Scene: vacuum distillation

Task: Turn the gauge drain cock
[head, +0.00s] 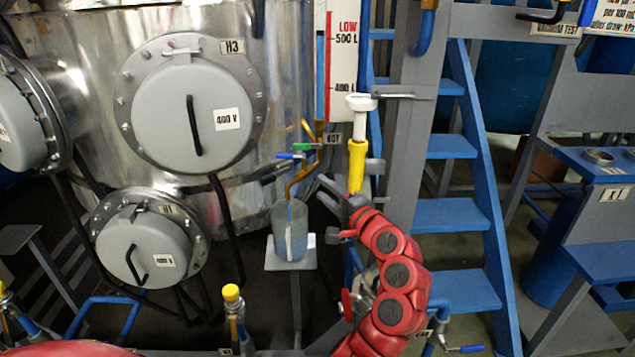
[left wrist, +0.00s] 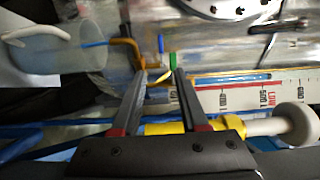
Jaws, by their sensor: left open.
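The level gauge (head: 340,60) has a white scale and ends at the bottom in brass pipework (head: 300,178) with small yellow (head: 308,130), green (head: 302,147) and blue (head: 290,156) levers. I cannot tell for certain which lever is the drain cock's. A clear jug (head: 280,228) stands under the spout; it also shows in the left wrist view (left wrist: 75,52). My left gripper (head: 323,186) is just below and right of the levers. In the left wrist view the gripper (left wrist: 162,75) is open, its fingertips apart around the yellow lever's position; contact is unclear. My right gripper is out of view.
Grey hatches (head: 178,118) on the steel tank are to the left. Blue stairs (head: 448,215) are to the right. A yellow-capped valve (head: 231,292) stands in front.

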